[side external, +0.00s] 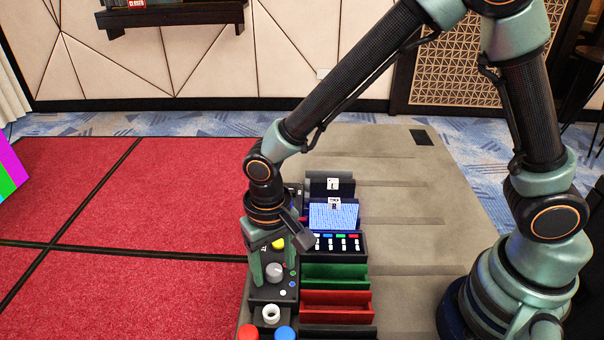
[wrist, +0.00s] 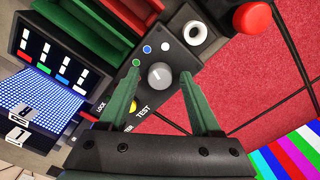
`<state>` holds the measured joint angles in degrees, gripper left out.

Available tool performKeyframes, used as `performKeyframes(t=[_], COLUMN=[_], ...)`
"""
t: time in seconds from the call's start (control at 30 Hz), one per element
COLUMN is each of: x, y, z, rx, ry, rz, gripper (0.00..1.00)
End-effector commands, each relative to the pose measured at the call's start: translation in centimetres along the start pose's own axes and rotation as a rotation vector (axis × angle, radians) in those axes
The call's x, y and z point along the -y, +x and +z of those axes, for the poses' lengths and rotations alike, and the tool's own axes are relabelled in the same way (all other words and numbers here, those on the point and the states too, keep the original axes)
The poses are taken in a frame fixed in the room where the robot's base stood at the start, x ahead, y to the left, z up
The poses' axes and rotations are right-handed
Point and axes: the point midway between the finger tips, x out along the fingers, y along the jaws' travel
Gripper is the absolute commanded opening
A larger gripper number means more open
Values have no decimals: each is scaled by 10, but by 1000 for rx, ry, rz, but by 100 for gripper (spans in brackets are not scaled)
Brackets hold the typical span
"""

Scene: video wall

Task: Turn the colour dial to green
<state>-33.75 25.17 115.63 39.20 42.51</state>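The colour dial is a grey round knob (wrist: 159,75) on a black control panel (side external: 262,291); it also shows in the side external view (side external: 274,272). A light mark is on its top; I cannot tell exactly which dot it points at. Beside it are a green dot (wrist: 136,62), a blue dot (wrist: 147,49) and a white dot (wrist: 165,46). My gripper (wrist: 160,77) is open, its green fingers on either side of the knob, with gaps visible in the wrist view. In the side external view my gripper (side external: 273,273) is low over the panel. Finger height against the knob is unclear.
A white ring-shaped control (wrist: 195,33), a red button (side external: 248,332) and a blue button (side external: 284,333) are close by. Green (side external: 334,271) and red (side external: 335,297) trays and a lit blue screen (side external: 333,217) stand right of the panel. Colour bars (wrist: 293,150) show on a screen.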

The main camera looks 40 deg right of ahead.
Motion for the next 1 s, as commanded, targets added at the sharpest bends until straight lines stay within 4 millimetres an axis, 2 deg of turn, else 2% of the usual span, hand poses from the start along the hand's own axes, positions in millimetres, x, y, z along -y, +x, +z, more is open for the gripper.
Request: performKeyframes(t=[0.03, 0.13, 0.17, 0.57, 1.0], x=[0, 0, 0, 0, 0], y=[0, 0, 0, -1, -1], z=[0, 0, 0, 0, 0], rx=[0, 0, 0, 0, 0], ry=[0, 0, 0, -71, -397], rz=[0, 0, 0, 0, 0], gripper=[42, 4, 0, 0, 0])
